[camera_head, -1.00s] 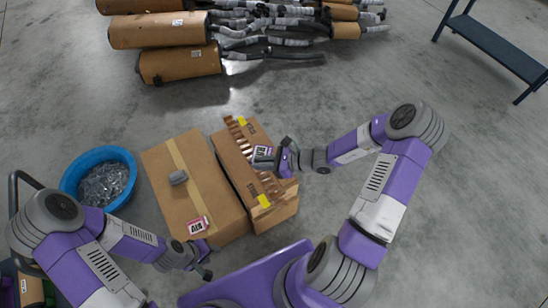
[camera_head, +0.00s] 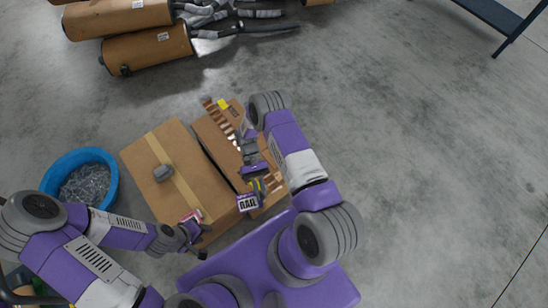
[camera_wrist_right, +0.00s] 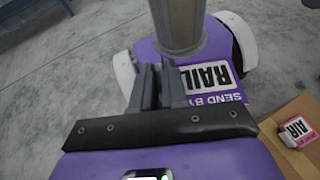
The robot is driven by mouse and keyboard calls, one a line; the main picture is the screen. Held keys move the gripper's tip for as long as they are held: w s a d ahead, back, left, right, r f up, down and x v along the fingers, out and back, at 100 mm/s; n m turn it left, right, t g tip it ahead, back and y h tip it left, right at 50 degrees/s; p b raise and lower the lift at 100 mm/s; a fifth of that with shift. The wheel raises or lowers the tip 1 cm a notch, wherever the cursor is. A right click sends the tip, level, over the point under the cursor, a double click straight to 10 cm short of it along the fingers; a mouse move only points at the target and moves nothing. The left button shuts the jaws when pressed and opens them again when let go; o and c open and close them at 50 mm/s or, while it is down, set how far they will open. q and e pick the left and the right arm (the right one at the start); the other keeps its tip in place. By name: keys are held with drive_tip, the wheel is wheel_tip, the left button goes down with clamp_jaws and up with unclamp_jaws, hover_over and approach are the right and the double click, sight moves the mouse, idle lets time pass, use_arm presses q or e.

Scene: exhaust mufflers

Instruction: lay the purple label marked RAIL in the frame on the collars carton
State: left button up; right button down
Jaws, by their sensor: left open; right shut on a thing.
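The purple label marked RAIL (camera_head: 248,203) is in my right gripper (camera_head: 253,186), over the front part of the gap between two cartons. In the right wrist view the label (camera_wrist_right: 210,78) shows white RAIL lettering panel and "SEND BY", pinched by the fingers (camera_wrist_right: 160,85). The taped brown carton (camera_head: 150,195) is at left; the open carton (camera_head: 212,135) with copper-brown pieces is beside it. I cannot tell which one holds collars, and no empty frame is clear. My left gripper (camera_head: 196,241) is open near the taped carton's front corner.
A pink label marked AIR (camera_head: 191,217) lies on the taped carton's front edge; it also shows in the wrist view (camera_wrist_right: 297,131). A blue tub (camera_head: 55,165) stands left, mufflers (camera_head: 145,47) behind. Floor at right is clear.

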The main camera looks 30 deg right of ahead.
drive_tip(key=w+d+f+n+t+h+b, duration=0.1)
drive_tip(key=w+d+f+n+h, duration=0.15)
drive_tip(key=d+n+h, duration=0.4)
drive_tip(key=w+d+f+n+t+h, duration=0.2)
drive_tip(key=d+f+n+h, duration=0.25)
drive_tip(key=n+h, duration=0.2)
drive_tip(key=w+d+r+n+t+h+b, duration=0.1)
drive_tip(key=w+d+r+n+t+h, duration=0.1)
drive_tip(key=w+n+t, duration=0.45)
drive_tip(key=w+d+r+n+t+h, duration=0.1)
drive_tip(key=w+d+n+t+h, duration=0.2)
drive_tip(key=w, duration=0.6)
drive_tip(key=shift+t+y, duration=0.3)
drive_tip(key=shift+t, duration=0.45)
drive_tip(key=f+b, duration=0.1)
drive_tip(key=f, duration=0.1)
drive_tip(key=a+f+b, duration=0.1)
drive_tip(key=f, duration=0.2)
drive_tip(key=shift+b, duration=0.3)
drive_tip(key=shift+a+f+b, duration=0.1)
drive_tip(key=shift+f+b, duration=0.85)
drive_tip(key=shift+f, duration=1.3)
drive_tip(key=shift+r, duration=0.1)
